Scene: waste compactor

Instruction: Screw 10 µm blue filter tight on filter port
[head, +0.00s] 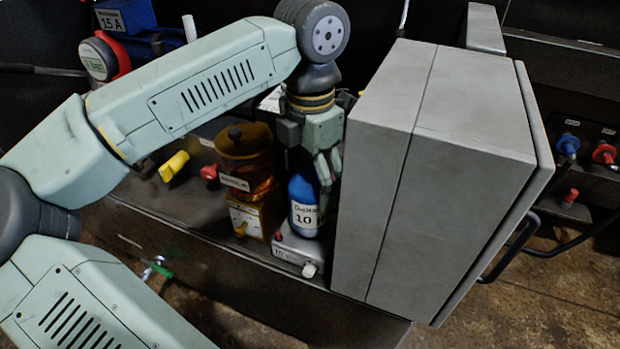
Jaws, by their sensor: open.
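The blue filter (305,205) has a white label reading 10. It stands upright on a small grey block (298,251) that looks like the filter port, with a white knob at its front. My gripper (327,172) points down at the top of the filter, with its visible fingers by the filter's upper right side. It is open. The fingers partly cover the filter's top, and I cannot tell whether they touch it. The joint between filter and port is too small to judge for tightness.
A large grey cabinet (440,150) stands close on the right of my gripper. An amber container (244,150) stands left of the filter, with red (209,172) and yellow (174,165) handles further left. The bench front edge has open floor before it.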

